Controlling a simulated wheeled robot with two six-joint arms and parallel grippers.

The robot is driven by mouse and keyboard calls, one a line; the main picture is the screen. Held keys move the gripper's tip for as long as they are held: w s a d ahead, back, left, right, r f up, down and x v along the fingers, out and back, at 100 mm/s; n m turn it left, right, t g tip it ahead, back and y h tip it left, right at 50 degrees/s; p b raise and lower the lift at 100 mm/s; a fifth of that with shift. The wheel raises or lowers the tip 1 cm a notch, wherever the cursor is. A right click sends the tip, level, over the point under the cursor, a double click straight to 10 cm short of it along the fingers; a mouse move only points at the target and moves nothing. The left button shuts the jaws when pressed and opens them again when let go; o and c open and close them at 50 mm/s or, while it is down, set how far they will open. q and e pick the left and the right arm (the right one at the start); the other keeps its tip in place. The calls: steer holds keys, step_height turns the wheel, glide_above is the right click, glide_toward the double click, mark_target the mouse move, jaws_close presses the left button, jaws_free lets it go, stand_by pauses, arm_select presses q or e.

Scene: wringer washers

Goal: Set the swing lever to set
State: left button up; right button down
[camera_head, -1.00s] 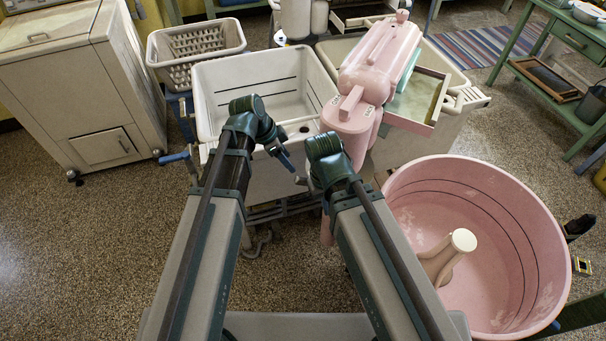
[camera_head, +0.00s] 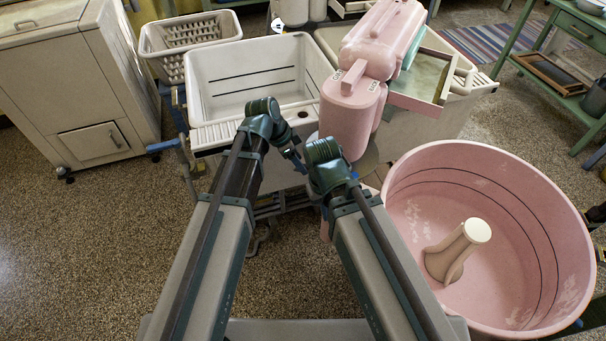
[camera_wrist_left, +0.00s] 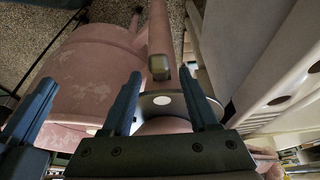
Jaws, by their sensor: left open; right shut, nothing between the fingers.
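The pink wringer head (camera_head: 372,42) stands on a pink post beside the white sink. A short pink lever (camera_head: 352,77) lies on top of the post housing (camera_head: 347,110), between two small labels I cannot read. My left gripper (camera_head: 292,156) is below and left of the housing, apart from the lever. In the left wrist view its blue fingers (camera_wrist_left: 160,100) are open, with a pink bar (camera_wrist_left: 160,35) and a disc (camera_wrist_left: 162,101) beyond. I cannot tell which parts these are. My right gripper (camera_head: 320,172) is lower, shut and empty, its fingers mostly hidden by its wrist.
A white sink (camera_head: 200,139) stands behind the left arm. A large pink tub (camera_head: 410,185) with an agitator (camera_head: 458,250) is at the right. A basket (camera_head: 160,60) and a cabinet (camera_head: 60,90) are at the left. Speckled floor (camera_head: 70,250) is clear at lower left.

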arm_select(q)
steer(key=b+x, duration=0.2)
steer(key=x, duration=0.1)
steer(key=shift+d+f, duration=0.1)
steer(key=shift+f, duration=0.15)
steer(key=shift+r, duration=0.1)
steer(key=shift+c, duration=0.2)
jaws_close()
stand_by(1.0)
